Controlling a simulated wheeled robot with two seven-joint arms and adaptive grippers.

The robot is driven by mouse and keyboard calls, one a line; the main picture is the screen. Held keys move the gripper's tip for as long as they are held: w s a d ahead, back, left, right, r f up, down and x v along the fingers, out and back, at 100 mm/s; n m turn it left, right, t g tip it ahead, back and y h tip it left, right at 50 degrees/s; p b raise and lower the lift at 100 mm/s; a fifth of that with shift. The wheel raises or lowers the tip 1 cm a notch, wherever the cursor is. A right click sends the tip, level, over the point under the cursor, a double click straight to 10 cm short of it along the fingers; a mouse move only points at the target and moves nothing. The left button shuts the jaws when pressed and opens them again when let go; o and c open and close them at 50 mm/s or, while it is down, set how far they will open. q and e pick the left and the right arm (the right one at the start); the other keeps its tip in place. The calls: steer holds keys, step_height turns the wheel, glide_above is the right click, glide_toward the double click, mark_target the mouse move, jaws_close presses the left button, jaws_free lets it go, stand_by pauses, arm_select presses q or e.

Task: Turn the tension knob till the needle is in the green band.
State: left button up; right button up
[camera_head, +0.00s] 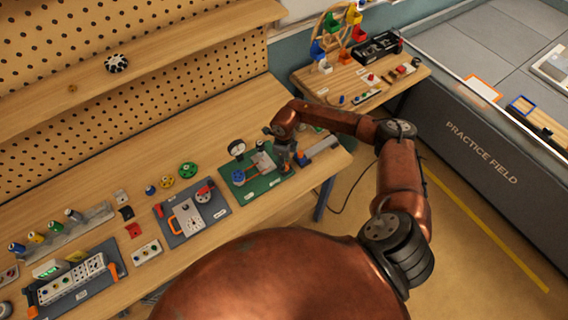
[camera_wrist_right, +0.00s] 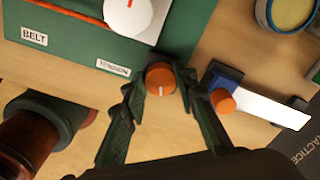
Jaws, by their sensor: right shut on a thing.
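The orange tension knob (camera_wrist_right: 160,78) has a white pointer line and sits by the TENSION label (camera_wrist_right: 114,67) at the edge of the green board (camera_wrist_right: 60,70). My right gripper (camera_wrist_right: 158,86) is shut on the knob, one finger on each side. In the head view my right gripper (camera_head: 284,157) is over the right part of the green board (camera_head: 250,193) and hides the knob. A round gauge with a pale face (camera_head: 237,147) stands at the back of the board. Its needle and green band are too small to read. My left gripper is not in view.
A blue block with an orange knob and white strip (camera_wrist_right: 262,108) lies close beside the right finger. A grey board with a red lever (camera_head: 182,230) is to the left on the bench. A second bench (camera_head: 400,88) with small parts stands behind.

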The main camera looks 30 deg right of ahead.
steer(key=o, duration=1.2)
steer(key=shift+c, duration=0.2)
step_height(320, 180, up, 12)
steer(key=shift+a, duration=0.1)
